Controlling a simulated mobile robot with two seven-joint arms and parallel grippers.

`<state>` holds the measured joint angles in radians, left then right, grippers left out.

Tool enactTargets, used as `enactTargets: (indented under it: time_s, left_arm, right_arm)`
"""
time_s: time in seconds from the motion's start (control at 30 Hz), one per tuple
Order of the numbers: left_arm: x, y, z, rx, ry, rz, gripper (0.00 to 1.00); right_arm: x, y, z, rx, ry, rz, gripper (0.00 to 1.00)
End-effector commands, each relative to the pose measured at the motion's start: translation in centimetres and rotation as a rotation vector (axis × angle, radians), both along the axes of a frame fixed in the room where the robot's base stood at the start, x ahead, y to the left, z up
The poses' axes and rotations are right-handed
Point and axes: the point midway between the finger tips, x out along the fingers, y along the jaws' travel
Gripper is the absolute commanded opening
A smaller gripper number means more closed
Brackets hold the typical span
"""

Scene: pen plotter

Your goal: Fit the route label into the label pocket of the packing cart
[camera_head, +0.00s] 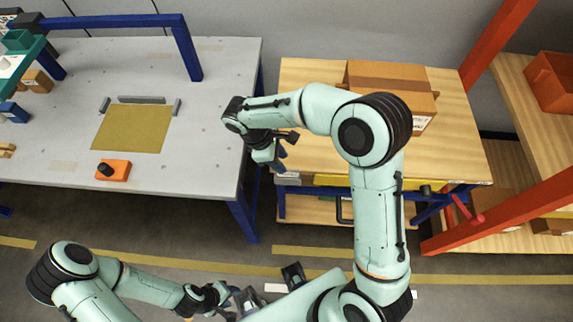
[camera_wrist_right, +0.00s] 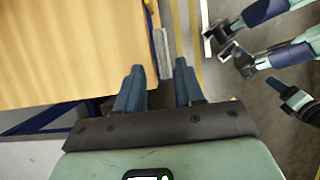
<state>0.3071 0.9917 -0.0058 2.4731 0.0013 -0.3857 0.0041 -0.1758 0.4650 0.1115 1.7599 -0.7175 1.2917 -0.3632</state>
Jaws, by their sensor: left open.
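My right gripper (camera_head: 284,153) is at the left front corner of the packing cart (camera_head: 315,75). In the right wrist view my right gripper (camera_wrist_right: 159,82) has its blue fingers apart with nothing seen between them. A grey, flat, ridged piece (camera_wrist_right: 163,53) on the cart's edge lies just beyond the fingers; it may be the label pocket. It also shows in the head view as a grey piece (camera_head: 288,180) under the gripper. My left gripper (camera_head: 228,298) is low at the bottom, open and empty, away from the cart. I cannot make out the route label.
Cardboard boxes (camera_head: 388,76) stand on the cart's top, behind my right arm. A grey table (camera_head: 215,115) on the left holds a tan mat (camera_head: 133,128) and an orange block (camera_head: 114,170). Red posts (camera_head: 495,45) and a wooden shelf stand right. Floor between is clear.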

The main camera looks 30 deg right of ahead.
Motion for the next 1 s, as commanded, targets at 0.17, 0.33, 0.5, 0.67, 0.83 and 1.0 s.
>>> enactTargets:
  time_s: [0.17,0.33,0.5,0.67,0.83,1.0]
  left_arm:
    - [0.3,0.0,0.6,0.000,-0.003,0.000,0.43]
    - [0.5,0.0,0.9,-0.001,-0.005,0.000,0.43]
    - [0.5,0.0,0.9,0.000,-0.006,0.000,0.43]
    - [0.5,0.0,0.9,-0.001,-0.005,0.000,0.43]
    - [0.5,0.0,0.9,-0.001,-0.005,0.000,0.43]
    - [0.5,0.0,0.9,0.000,-0.006,0.000,0.43]
  right_arm:
    - [0.8,1.2,3.4,0.001,-0.002,0.000,0.38]
    - [1.0,1.8,4.9,0.001,0.002,0.000,0.38]
    - [1.0,1.9,5.3,0.001,0.005,0.000,0.38]
    - [1.0,1.9,5.3,0.001,0.005,0.000,0.38]
    - [1.0,1.9,5.2,0.001,0.005,0.000,0.38]
    - [1.0,1.9,5.2,0.001,0.005,0.000,0.38]
